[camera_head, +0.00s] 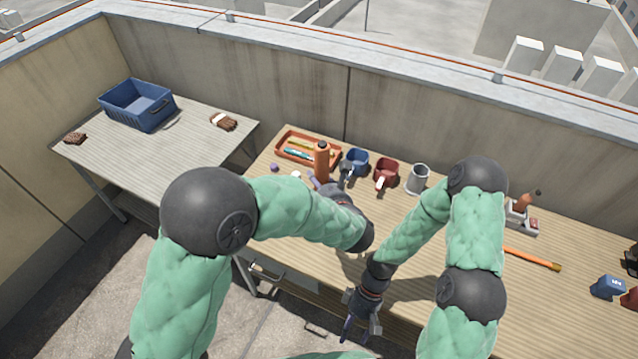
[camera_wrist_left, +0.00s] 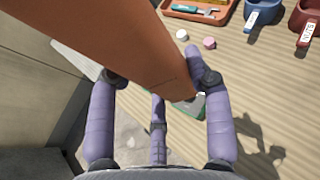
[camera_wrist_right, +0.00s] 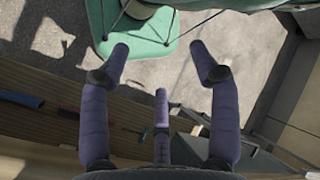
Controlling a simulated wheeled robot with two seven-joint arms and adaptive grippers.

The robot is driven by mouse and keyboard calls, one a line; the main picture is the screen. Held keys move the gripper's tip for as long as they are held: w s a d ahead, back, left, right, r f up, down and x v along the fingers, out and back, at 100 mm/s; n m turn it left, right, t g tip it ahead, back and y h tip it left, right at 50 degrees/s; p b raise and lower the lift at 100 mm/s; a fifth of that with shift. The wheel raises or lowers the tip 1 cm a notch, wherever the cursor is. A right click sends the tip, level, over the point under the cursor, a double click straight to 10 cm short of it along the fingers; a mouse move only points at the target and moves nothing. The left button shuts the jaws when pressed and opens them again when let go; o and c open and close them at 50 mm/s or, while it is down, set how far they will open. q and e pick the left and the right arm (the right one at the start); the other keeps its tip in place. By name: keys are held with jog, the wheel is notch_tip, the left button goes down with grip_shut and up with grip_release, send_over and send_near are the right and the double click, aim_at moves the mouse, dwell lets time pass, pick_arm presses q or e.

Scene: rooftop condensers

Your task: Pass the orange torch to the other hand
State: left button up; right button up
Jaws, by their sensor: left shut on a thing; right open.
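The orange torch (camera_head: 321,159) stands roughly upright in my left gripper (camera_head: 324,184), above the long wooden workbench (camera_head: 450,250). In the left wrist view the torch (camera_wrist_left: 110,45) runs as a thick orange body from the top left down between the purple fingers, tilted in that picture. My left gripper is shut on it. My right gripper (camera_head: 360,325) is lower, by the bench's front edge, apart from the torch. In the right wrist view its fingers (camera_wrist_right: 158,60) are spread with nothing between them.
An orange tray (camera_head: 280,152) with tools, a blue cup (camera_head: 357,158), a red cup (camera_head: 385,174) and a grey cup (camera_head: 417,180) stand along the bench's back. An orange stick (camera_head: 532,259) lies at right. A blue crate (camera_head: 150,118) stands on the left table.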

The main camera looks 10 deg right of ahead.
jog(key=shift+w+a+f+m+t, duration=0.45)
jog(key=shift+w+m+t, duration=0.5)
jog(key=shift+m, duration=0.5)
jog(key=shift+w+a+f+m+t, duration=0.4)
jog(key=shift+w+m+t, duration=0.2)
jog(key=shift+m+t, duration=0.75)
jog(key=shift+w+a+f+m+t, duration=0.45)
jog(key=shift+w+m+t, duration=0.4)
jog(key=shift+m, duration=0.75)
